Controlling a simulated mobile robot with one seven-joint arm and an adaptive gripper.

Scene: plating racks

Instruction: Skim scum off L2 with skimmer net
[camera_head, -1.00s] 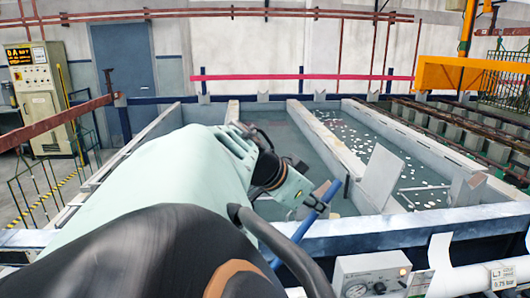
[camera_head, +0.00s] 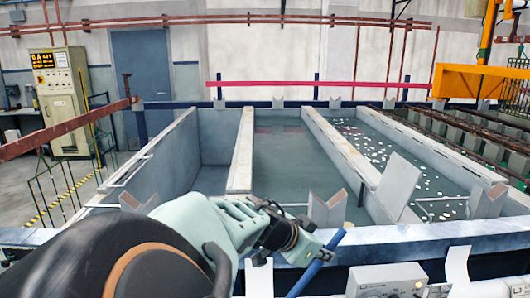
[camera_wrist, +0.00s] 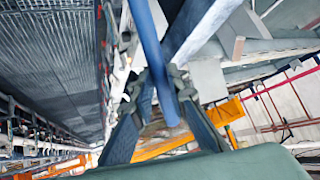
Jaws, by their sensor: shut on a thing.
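My gripper (camera_head: 312,250) is at the front edge of the tanks, shut on a blue pole. This blue pole (camera_head: 318,262), probably the skimmer's handle, slants down to the lower left. In the wrist view the two dark fingers of my gripper (camera_wrist: 165,108) close around the blue pole (camera_wrist: 150,40). No net shows in either view. White flakes of scum (camera_head: 385,150) float on dark liquid in the right tank (camera_head: 455,165). The middle tank (camera_head: 285,165) holds greenish liquid with no clear scum. I see no label reading L2.
The left tank (camera_head: 150,165) looks empty or low. Pale walls divide the tanks, and a tilted grey panel (camera_head: 398,187) stands by the right tank. A grey control box (camera_head: 387,280) is at the front. An orange beam (camera_head: 480,82) hangs at the far right.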

